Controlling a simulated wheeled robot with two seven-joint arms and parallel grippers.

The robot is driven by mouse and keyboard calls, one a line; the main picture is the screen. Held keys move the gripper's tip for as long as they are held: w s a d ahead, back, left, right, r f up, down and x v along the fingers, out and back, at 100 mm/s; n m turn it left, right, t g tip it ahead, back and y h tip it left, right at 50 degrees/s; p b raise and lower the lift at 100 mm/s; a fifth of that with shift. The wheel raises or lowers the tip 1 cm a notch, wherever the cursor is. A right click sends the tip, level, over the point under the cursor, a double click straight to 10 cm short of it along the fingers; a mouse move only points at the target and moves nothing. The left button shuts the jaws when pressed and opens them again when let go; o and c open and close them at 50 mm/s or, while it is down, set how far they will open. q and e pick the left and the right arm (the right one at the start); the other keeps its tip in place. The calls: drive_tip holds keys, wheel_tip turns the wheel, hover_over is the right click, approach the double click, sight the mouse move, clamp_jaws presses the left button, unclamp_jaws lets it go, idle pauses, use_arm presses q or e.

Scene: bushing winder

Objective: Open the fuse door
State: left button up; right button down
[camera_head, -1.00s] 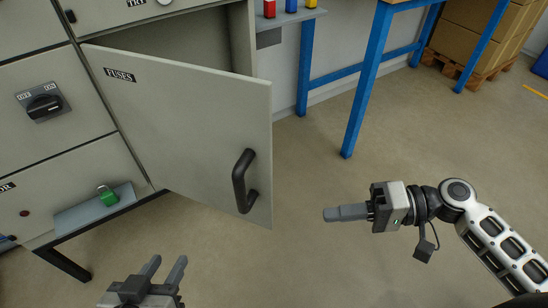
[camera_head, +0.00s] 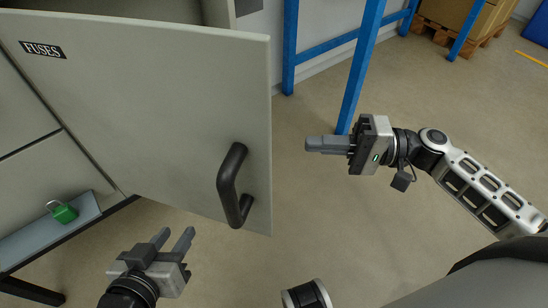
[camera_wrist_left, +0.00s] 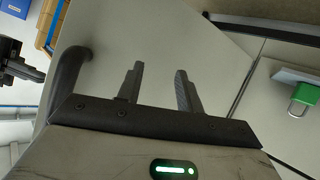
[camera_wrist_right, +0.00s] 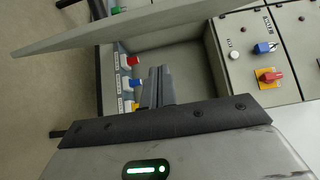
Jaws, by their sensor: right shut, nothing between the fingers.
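The fuse door (camera_head: 150,110) is a large grey panel labelled FUSES, and it stands ajar. Its black handle (camera_head: 230,185) is near the free edge and nothing grips it. In the left wrist view the handle (camera_wrist_left: 68,80) is at the left, beside my fingers. My left gripper (camera_head: 176,239) is open and empty, in front of and below the door, left of the handle. In the left wrist view its fingers (camera_wrist_left: 160,85) are apart. My right gripper (camera_head: 308,144) is shut and empty, right of the door's free edge. Its fingers (camera_wrist_right: 157,85) are together in the right wrist view.
A green padlock (camera_head: 65,211) sits on a grey ledge (camera_head: 30,240) at the left. A blue table leg (camera_head: 362,65) stands behind my right gripper. The right wrist view shows red, blue and yellow pieces (camera_wrist_right: 133,83) near the cabinet recess.

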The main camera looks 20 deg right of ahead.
drive_tip(key=a, duration=0.8)
drive_tip(key=shift+s+a, duration=0.35)
drive_tip(key=shift+a, duration=0.1)
